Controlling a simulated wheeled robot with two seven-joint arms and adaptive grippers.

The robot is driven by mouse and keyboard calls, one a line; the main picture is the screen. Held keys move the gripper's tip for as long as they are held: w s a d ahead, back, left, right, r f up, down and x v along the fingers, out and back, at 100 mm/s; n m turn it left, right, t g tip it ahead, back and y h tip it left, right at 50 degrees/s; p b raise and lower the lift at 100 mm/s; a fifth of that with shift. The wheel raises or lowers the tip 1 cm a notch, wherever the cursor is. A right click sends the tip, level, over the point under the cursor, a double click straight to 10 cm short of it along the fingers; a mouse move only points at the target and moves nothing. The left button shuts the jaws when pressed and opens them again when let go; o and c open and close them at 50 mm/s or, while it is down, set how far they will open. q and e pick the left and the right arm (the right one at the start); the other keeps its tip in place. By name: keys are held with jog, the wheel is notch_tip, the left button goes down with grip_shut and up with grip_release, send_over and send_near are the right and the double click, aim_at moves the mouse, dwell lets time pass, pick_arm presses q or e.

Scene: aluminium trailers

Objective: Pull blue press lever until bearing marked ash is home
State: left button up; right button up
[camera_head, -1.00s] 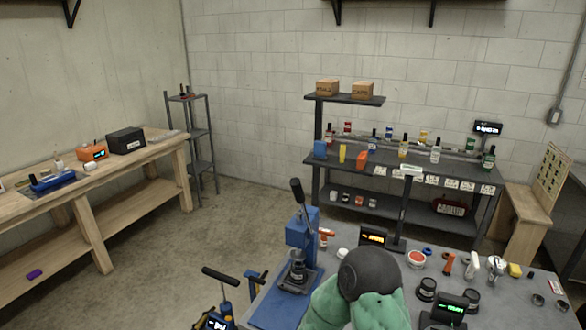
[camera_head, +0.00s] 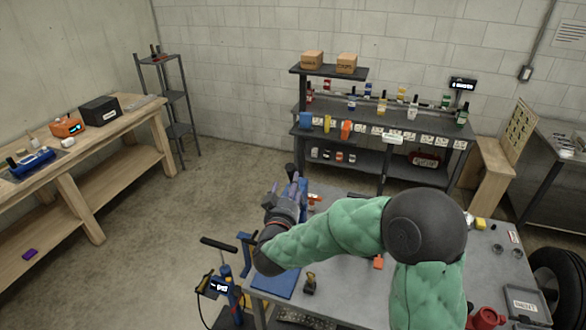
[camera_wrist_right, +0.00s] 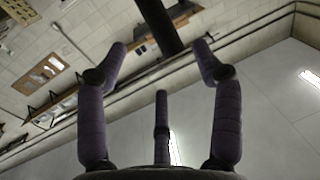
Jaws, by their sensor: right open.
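The blue press stands at the left end of the grey bench; its blue base plate (camera_head: 277,284) shows below my right arm. The dark tip of its lever (camera_head: 290,170) shows just above my right gripper (camera_head: 288,192). My arm and gripper hide most of the press, and I cannot see the bearing marked ash. In the wrist view my right gripper (camera_wrist_right: 160,75) has its purple fingers spread open. A dark bar (camera_wrist_right: 158,22), apparently the lever handle, comes down between the outer fingertips; contact is not clear. My left gripper is not in view.
A blue device with a black handle and small display (camera_head: 219,287) stands left of the bench. Red containers (camera_head: 486,319) and a grey case (camera_head: 526,303) are at the right. A dark shelf rack (camera_head: 390,128) stands behind.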

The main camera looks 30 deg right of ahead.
aim_at(294, 171)
jog(key=p+x, duration=0.1)
jog(key=x, duration=0.7)
jog(key=shift+w+d, duration=0.15)
jog(key=shift+w, duration=0.1)
grip_shut()
